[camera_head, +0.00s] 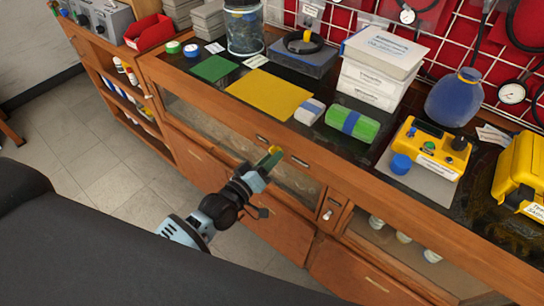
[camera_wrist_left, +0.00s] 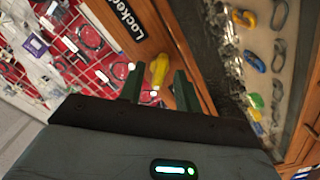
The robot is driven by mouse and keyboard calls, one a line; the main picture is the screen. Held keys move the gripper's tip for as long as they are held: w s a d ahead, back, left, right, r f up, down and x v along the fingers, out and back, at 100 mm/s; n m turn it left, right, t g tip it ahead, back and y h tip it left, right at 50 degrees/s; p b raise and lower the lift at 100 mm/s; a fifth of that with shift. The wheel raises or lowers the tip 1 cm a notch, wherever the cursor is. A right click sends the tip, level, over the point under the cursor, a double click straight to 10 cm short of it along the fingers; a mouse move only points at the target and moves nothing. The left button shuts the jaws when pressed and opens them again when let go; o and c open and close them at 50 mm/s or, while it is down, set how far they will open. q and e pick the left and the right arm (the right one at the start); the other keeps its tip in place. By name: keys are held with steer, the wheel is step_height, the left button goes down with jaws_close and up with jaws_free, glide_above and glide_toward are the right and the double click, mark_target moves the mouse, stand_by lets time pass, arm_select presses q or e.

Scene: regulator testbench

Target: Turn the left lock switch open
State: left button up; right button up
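A yellow lock switch (camera_wrist_left: 157,72) shows in the left wrist view on a wooden strip, beside a black label whose visible letters read "Locke". My left gripper (camera_wrist_left: 159,80) is open, with one green finger on each side of the switch in this view. I cannot tell whether either finger touches it. In the head view my left gripper (camera_head: 270,156) is at the cabinet front, just below the countertop edge. A small yellow bit shows by its fingertips there; the rest of the switch is hidden. My right gripper is in neither view.
The wooden cabinet (camera_head: 215,108) has glass fronts and a dark top with a yellow mat (camera_head: 270,95), green block (camera_head: 352,122) and yellow device (camera_head: 432,148). A small silver lock (camera_head: 327,214) sits farther right. Floor (camera_head: 110,165) is clear at left.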

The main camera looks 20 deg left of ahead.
arm_select(q)
steer(key=v, duration=0.6)
steer(key=shift+s, duration=0.35)
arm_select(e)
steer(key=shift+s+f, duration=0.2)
arm_select(q)
steer(key=shift+a, duration=0.1)
